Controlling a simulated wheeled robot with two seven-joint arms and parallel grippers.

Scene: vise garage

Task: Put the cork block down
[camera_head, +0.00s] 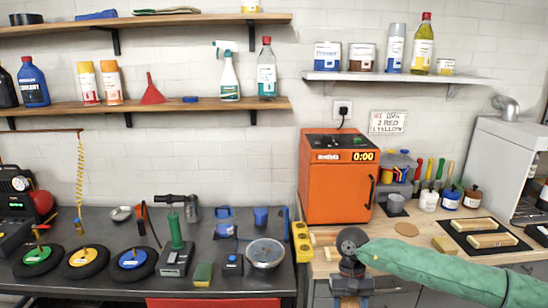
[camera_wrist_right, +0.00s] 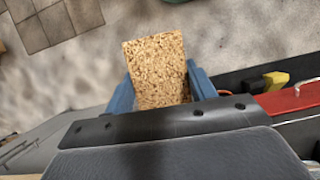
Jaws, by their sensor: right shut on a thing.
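The cork block (camera_wrist_right: 157,70) is a speckled tan rectangular slab. In the right wrist view it stands out between the two blue fingers of my right gripper (camera_wrist_right: 161,90), which is shut on it. In the head view my right gripper (camera_head: 352,287) points down at the front edge of the wooden worktop (camera_head: 325,262), at the end of the green-sleeved arm. The block is mostly hidden or cut off there. The wrist view shows grey floor behind the block, with no surface touching it. My left gripper is not in view.
An orange oven (camera_head: 337,180) stands at the back of the worktop. A round cork mat (camera_head: 406,230) and wooden blocks on a dark mat (camera_head: 470,226) lie to the right. The dark bench (camera_head: 100,215) at left holds discs, a scale and tools. A red drawer (camera_wrist_right: 290,98) is near the gripper.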

